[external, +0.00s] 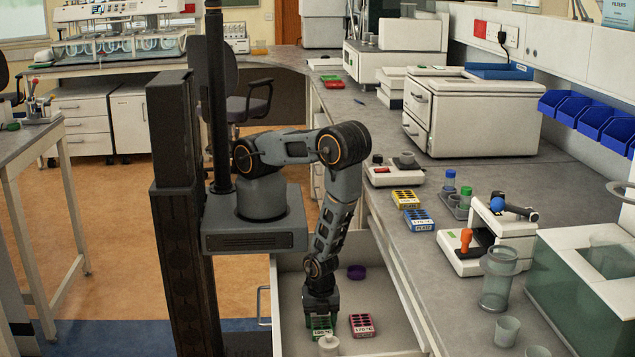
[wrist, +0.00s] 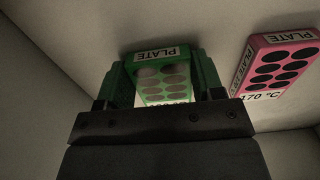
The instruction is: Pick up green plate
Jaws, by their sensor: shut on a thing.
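The green plate (wrist: 160,57) has a white PLATE label and rows of round wells. It lies in an open white drawer, and in the wrist view it sits between the two green fingers of my gripper (wrist: 165,80). My gripper (external: 321,314) reaches straight down into the drawer and is shut on the plate. In the external view the green plate (external: 320,324) shows just below the gripper, partly hidden by it. The wrist view does not clearly show whether the plate is off the drawer floor.
A pink plate (external: 362,325) lies just right of the green one, also in the wrist view (wrist: 280,62). The drawer walls (external: 287,290) enclose the gripper, and the bench (external: 400,240) stands at right.

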